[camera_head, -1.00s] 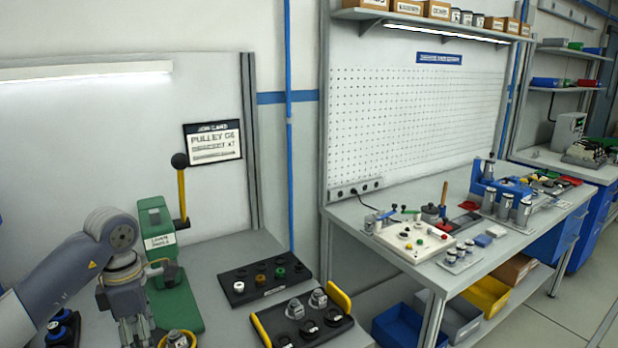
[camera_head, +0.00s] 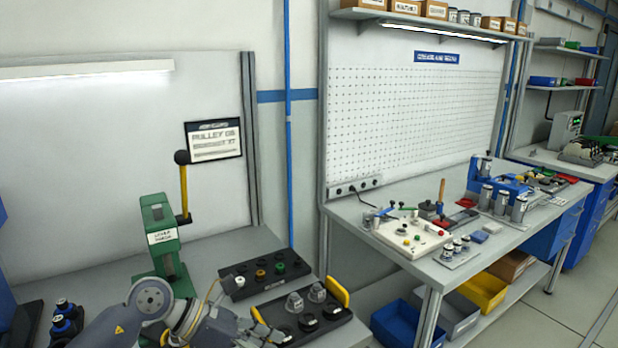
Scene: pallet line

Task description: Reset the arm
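My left arm comes in from the lower left, and its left gripper (camera_head: 272,328) is low in the head view, at the left edge of the black tray with yellow handles (camera_head: 338,326). It points right; I cannot tell whether its fingers are open or shut, or whether they touch the tray. No held object shows. My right gripper is not in view.
A green lever press (camera_head: 160,226) stands behind my arm. A black holder (camera_head: 238,294) with small coloured parts lies behind the tray. Black-and-blue items (camera_head: 66,318) are at lower left. A second bench (camera_head: 400,262) with equipment stands right, past a gap.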

